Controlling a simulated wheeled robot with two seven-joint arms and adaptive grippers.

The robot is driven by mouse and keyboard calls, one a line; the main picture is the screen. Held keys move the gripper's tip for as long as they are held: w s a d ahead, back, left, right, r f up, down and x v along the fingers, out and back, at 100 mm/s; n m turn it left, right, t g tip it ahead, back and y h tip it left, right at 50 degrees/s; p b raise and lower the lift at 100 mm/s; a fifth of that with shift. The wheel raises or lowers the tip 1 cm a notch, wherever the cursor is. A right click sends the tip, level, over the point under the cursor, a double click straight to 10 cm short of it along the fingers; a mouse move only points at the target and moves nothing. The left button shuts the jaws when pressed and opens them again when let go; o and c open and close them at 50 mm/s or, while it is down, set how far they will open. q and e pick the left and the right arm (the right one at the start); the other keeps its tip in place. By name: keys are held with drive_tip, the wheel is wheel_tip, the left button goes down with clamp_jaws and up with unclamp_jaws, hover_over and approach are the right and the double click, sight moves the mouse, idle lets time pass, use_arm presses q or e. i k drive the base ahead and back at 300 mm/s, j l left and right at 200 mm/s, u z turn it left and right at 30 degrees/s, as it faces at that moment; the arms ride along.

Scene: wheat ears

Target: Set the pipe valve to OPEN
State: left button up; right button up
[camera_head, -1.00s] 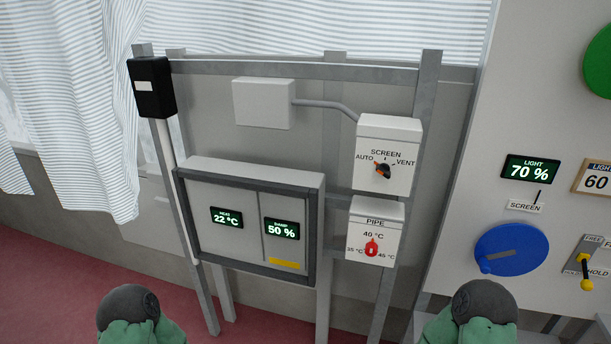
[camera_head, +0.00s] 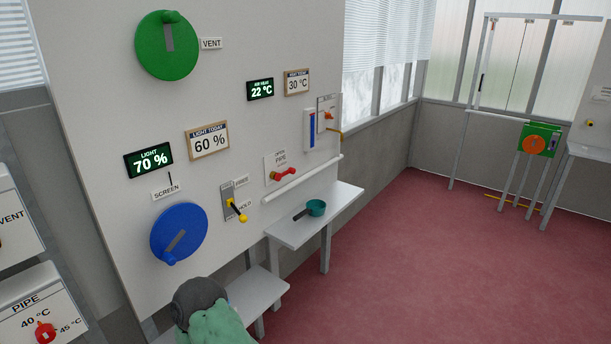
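The pipe valve is on the tall light wall panel in the head view. Its red lever (camera_head: 283,174) sits on a small white plate (camera_head: 269,165) marked PIPE. The lever lies nearly level and points right, slightly up. Small lettering on the plate is too fine to read, so I cannot tell which setting it marks. Neither of my grippers is in view. Only a green and grey part of one of my arms shows at the bottom, well below and left of the valve.
A white shelf (camera_head: 285,232) holding a teal scoop (camera_head: 316,207) juts out below the valve. A yellow-tipped lever (camera_head: 236,209), blue wheel (camera_head: 192,220) and green wheel (camera_head: 150,60) are left of it. A separate PIPE dial (camera_head: 45,331) is bottom left. Red floor (camera_head: 420,270) is clear at right.

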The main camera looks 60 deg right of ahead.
sight(277, 177)
drive_tip(key=z, duration=1.85)
